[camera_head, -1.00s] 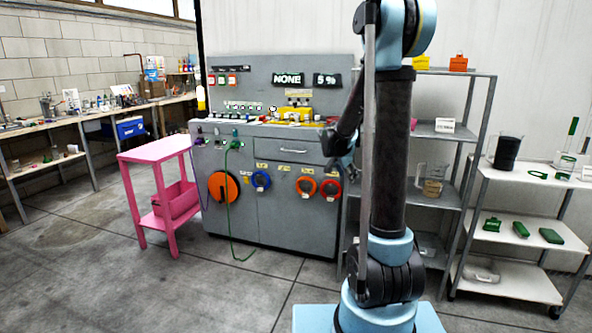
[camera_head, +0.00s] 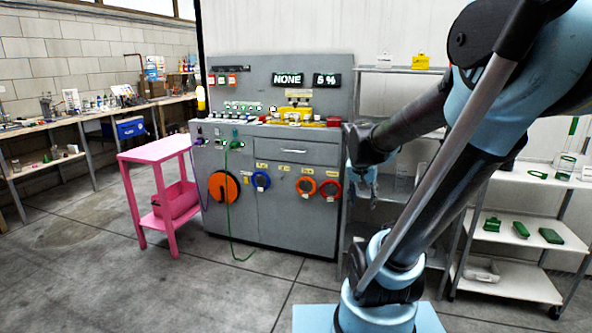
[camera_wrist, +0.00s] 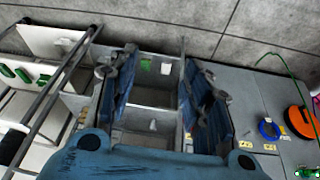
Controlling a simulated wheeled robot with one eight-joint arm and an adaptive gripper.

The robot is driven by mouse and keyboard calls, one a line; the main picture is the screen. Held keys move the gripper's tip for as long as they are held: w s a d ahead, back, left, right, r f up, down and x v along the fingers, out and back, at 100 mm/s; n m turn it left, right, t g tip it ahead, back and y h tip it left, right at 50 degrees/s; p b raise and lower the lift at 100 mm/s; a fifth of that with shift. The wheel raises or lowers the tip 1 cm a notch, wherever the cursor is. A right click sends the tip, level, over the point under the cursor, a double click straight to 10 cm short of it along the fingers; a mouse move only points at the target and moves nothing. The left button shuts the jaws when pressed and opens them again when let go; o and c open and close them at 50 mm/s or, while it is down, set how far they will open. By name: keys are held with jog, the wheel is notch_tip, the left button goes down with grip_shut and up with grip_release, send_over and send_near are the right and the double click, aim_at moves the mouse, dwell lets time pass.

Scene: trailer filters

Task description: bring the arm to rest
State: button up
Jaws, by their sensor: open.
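My arm rises from its light blue base at the front right in the head view and bends over at the top. Its forearm slopes down to the left, and my gripper (camera_head: 362,190) hangs just right of the grey cabinet, in front of the grey shelf rack. In the wrist view my gripper (camera_wrist: 160,72) has its two blue fingers wide apart, with nothing between them. Past the fingers I see the grey shelves and the floor. The fingertips are small and partly blurred in the head view.
The grey cabinet (camera_head: 285,221) with coloured rings and a hanging green cable stands close left of my gripper. The shelf rack (camera_head: 440,72) is partly hidden by my arm. A white trolley (camera_head: 500,280) stands right, a pink table (camera_head: 150,153) left. The floor at front left is clear.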

jog(key=s+a+f+n+y, duration=0.1)
jog(key=s+f+n, duration=0.1)
jog(key=s, duration=0.6)
jog(key=s+a+f+n+g+y, duration=0.1)
jog(key=s+a+f+n, duration=0.1)
jog(key=s, duration=0.5)
notch_tip(320, 180, down, 2)
jog(key=shift+s+f+n, duration=0.2)
jog(key=shift+s+n, duration=0.2)
jog(key=shift+n, duration=0.1)
jog(key=shift+w+f, duration=0.2)
jog(key=shift+w, duration=0.25)
